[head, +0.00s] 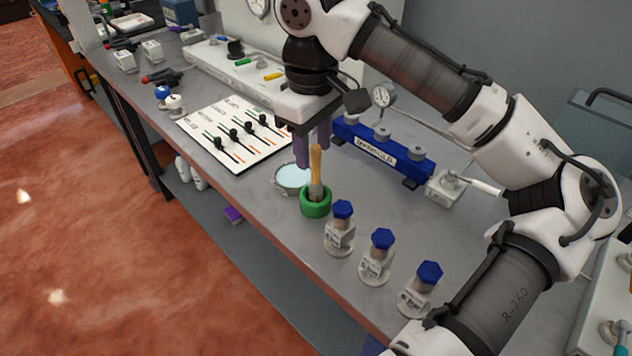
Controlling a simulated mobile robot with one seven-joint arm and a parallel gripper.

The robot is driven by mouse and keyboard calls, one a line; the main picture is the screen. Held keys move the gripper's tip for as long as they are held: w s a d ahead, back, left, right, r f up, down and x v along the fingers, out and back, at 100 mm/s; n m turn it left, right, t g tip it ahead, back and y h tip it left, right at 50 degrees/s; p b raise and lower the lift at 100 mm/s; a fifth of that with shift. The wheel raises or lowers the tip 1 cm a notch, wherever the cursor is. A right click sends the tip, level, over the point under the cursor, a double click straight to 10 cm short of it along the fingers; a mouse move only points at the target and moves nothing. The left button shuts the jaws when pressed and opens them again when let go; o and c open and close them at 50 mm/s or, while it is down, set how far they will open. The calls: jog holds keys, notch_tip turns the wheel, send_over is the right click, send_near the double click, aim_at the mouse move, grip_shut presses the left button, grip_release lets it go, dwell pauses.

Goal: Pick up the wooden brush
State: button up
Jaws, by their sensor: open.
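The wooden brush (316,166) stands upright in a round green holder (316,203) on the grey workbench, handle up. Its lower end is hidden inside the holder. My gripper (314,160) points down over the brush, with its purple-grey fingers open. The top of the handle shows just below and between the fingers. I cannot tell from this view whether either finger touches the handle.
A shallow round dish (290,179) sits beside the holder. Three blue-capped fittings (381,240) stand in front to the right. A blue manifold block (383,152) lies behind. A white panel with black levers (234,134) lies left. The bench's front edge is close.

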aim_at(316, 181)
jog(key=f, duration=0.2)
jog(key=f+p, duration=0.1)
jog(key=f, duration=0.2)
jog(key=shift+w+d+f, duration=0.15)
jog(key=shift+w+f, duration=0.05)
jog(key=shift+f, duration=0.1)
grip_shut()
